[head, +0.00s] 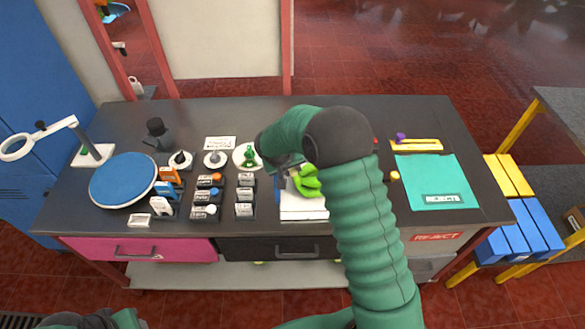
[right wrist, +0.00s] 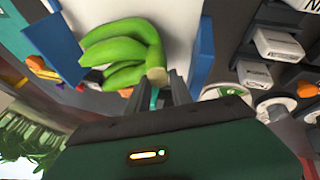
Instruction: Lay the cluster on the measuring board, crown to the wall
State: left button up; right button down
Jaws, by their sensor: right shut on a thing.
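The cluster of green bananas (head: 308,183) is over the white measuring board (head: 302,207) near the middle of the bench. In the right wrist view the cluster (right wrist: 122,50) points away to the left, and its cut crown (right wrist: 157,76) is at my right gripper (right wrist: 168,88). The right gripper is shut on the cluster at the crown end. Blue upright pieces (right wrist: 204,55) flank the white board surface (right wrist: 178,22). I cannot tell whether the bananas touch the board. In the head view my right forearm hides much of the gripper and the board's far end. My left gripper is not in view.
Several small labelled blocks (head: 207,196) stand left of the board. A blue round disc (head: 123,180) and a magnifier lamp (head: 90,154) are further left. A teal rejects mat (head: 436,180) lies right. White round dishes (head: 246,155) stand behind the blocks.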

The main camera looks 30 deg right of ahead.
jog(key=shift+a+f, duration=0.1)
jog(key=shift+a, duration=0.05)
jog(key=c, duration=1.3)
grip_release()
jog(key=shift+o, duration=1.1)
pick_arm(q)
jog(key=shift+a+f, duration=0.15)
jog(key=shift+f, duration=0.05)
pick_arm(e)
jog(key=shift+s, duration=0.1)
jog(key=shift+f, duration=0.15)
